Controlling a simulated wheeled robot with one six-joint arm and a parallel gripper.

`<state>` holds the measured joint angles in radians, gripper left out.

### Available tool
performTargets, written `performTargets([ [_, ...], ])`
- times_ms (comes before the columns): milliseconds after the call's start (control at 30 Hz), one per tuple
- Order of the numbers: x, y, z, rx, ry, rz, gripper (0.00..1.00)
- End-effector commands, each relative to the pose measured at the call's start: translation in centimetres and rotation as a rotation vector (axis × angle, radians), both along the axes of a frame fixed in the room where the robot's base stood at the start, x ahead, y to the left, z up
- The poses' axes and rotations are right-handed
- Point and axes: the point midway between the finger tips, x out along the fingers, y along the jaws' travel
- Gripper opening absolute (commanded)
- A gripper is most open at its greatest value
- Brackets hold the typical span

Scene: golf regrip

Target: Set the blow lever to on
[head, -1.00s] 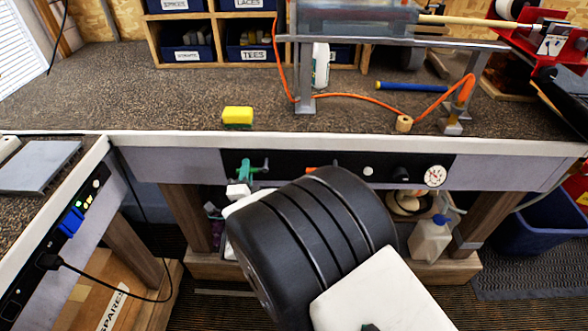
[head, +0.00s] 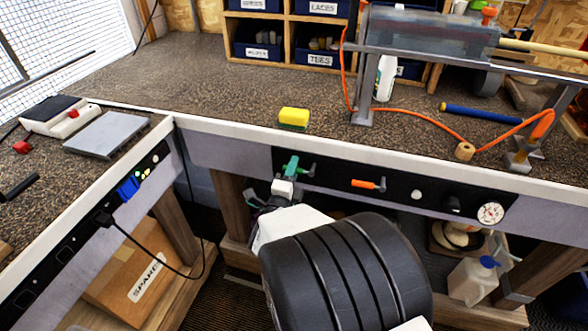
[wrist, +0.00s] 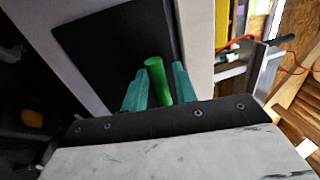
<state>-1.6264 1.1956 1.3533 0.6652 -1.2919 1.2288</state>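A green lever (wrist: 158,82) on the black panel shows between my gripper's two teal fingers in the wrist view. My gripper (wrist: 160,88) looks open, with one finger on each side of the lever and narrow gaps beside it. In the head view the green lever (head: 291,165) is at the panel's left end, with the end of my arm just below it. My wrist and arm hide part of that area. An orange lever (head: 364,184) lies about level along the panel to the right. I cannot read which lever is marked blow.
The black panel (head: 330,178) also carries a white button (head: 416,195), a dark knob (head: 452,204) and a gauge (head: 490,213). A yellow sponge (head: 294,117) sits on the bench above. A side bench (head: 100,185) stands at the left, with a cable hanging between.

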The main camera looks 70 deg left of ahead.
Motion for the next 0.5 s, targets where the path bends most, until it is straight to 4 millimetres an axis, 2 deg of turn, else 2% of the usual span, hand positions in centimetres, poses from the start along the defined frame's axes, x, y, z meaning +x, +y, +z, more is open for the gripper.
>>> performTargets([
  [333, -0.2, -0.2, 0.0, -0.001, -0.002, 0.001, 0.34],
  [500, -1.5, -2.0, -0.4, -0.003, -0.002, 0.001, 0.34],
])
